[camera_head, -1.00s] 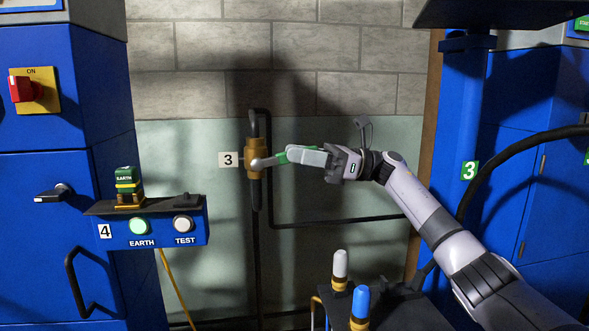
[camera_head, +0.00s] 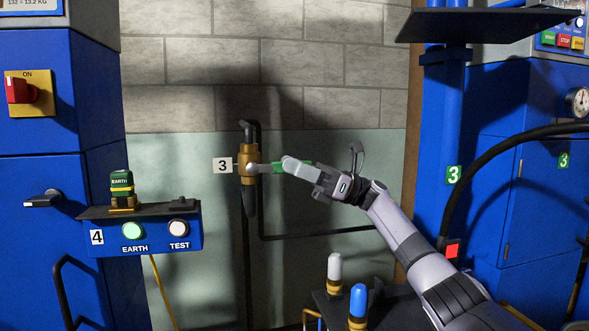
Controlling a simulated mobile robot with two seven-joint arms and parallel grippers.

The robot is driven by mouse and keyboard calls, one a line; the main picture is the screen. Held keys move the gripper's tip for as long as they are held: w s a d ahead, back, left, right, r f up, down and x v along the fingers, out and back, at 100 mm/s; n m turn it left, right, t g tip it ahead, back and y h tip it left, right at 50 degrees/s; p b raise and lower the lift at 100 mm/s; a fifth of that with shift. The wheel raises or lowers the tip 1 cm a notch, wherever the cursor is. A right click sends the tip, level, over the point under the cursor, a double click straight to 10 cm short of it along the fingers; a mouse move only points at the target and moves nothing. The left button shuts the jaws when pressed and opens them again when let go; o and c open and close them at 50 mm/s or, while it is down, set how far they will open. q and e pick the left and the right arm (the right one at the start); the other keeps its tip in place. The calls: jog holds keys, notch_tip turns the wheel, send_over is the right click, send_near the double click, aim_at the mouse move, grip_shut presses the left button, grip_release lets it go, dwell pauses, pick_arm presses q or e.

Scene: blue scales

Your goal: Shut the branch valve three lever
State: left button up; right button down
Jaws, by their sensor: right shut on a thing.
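The branch valve three (camera_head: 249,152) is a brass body on a dark vertical pipe against the wall, beside a white plate marked 3 (camera_head: 222,165). Its lever (camera_head: 280,168) has a metal arm and a green grip. The lever points right, about level, across the line of the pipe. My right gripper (camera_head: 293,166) reaches in from the right and is shut on the lever's green grip, hiding part of it. My left gripper is not in view.
A blue box with EARTH and TEST buttons (camera_head: 150,236) and a green earth piece (camera_head: 121,184) stands at left. A white-topped post (camera_head: 334,267) and a blue-topped post (camera_head: 358,302) stand below my arm. Blue cabinets flank both sides.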

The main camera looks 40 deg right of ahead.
jog(key=c, duration=1.2)
grip_release()
jog(key=shift+o, duration=0.2)
jog(key=v, duration=0.7)
